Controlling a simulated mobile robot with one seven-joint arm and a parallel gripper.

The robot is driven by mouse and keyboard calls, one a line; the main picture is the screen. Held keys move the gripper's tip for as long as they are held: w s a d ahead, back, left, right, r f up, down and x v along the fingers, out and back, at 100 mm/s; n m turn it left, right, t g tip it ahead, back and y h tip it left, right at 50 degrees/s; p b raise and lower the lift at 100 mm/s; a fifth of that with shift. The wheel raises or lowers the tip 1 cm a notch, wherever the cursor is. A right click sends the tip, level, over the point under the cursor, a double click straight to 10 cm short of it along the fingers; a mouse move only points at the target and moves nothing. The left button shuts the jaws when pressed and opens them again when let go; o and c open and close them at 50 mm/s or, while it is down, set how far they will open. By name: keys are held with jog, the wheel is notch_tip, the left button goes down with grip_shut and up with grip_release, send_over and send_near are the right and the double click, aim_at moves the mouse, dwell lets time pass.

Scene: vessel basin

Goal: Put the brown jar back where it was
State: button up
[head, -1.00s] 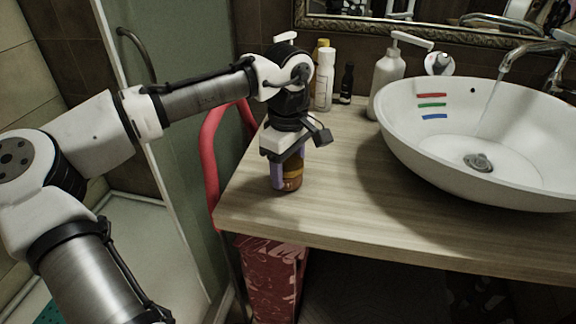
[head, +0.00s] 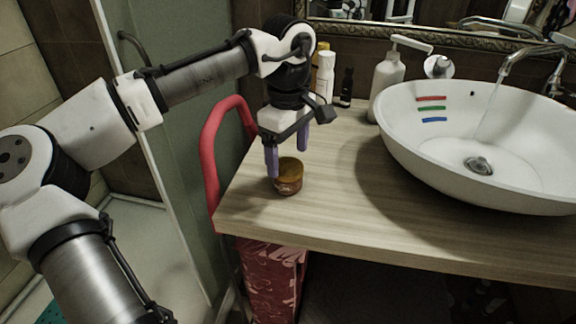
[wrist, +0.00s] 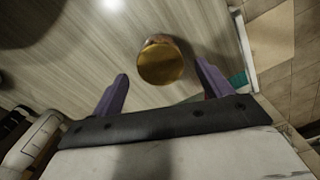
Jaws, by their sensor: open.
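The brown jar (head: 288,178) stands upright on the wooden counter (head: 335,205), near its left front corner. My gripper (head: 287,160) is open and empty, with its purple fingers apart, just above and behind the jar. In the wrist view the jar (wrist: 161,61) shows its amber top ahead of the two spread fingertips (wrist: 163,82), and neither finger appears to touch it.
A white vessel basin (head: 480,150) with running water fills the right of the counter. A white pump bottle (head: 387,82), a white and yellow bottle (head: 325,75) and a dark bottle (head: 346,85) stand at the back. The counter's middle is clear.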

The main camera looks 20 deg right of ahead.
aim_at(288, 166)
notch_tip(288, 166, up, 7)
dwell(0.3)
